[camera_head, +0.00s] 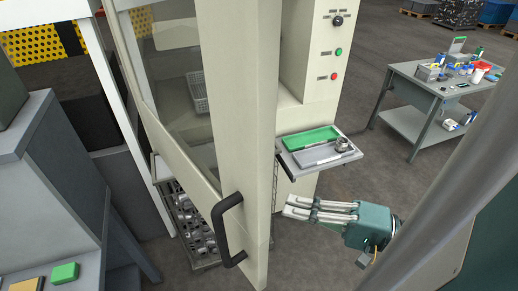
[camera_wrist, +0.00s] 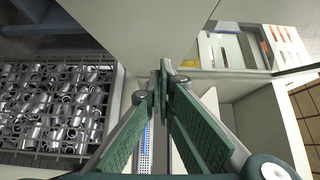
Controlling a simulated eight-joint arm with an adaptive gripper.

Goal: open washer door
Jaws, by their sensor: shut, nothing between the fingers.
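The washer door (camera_head: 240,110) is a tall cream frame with a glass pane to its left and a black bar handle (camera_head: 226,232) low on its face. The door appears to stand out in front of the cabinet (camera_head: 318,60); how far it is swung open is hard to tell. My gripper (camera_head: 287,206) is right of the door's edge, fingers pointing left, apart from the handle. In the wrist view the fingertips (camera_wrist: 163,72) meet with nothing between them, and a cream panel (camera_wrist: 140,25) lies just ahead. The handle is not seen there.
A small shelf (camera_head: 322,163) with a green tray (camera_head: 309,139) sits right of the door, above my gripper. A rack of metal parts (camera_head: 190,225) is low behind the door; it fills the wrist view's left (camera_wrist: 55,110). A cluttered bench (camera_head: 430,90) stands at far right.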

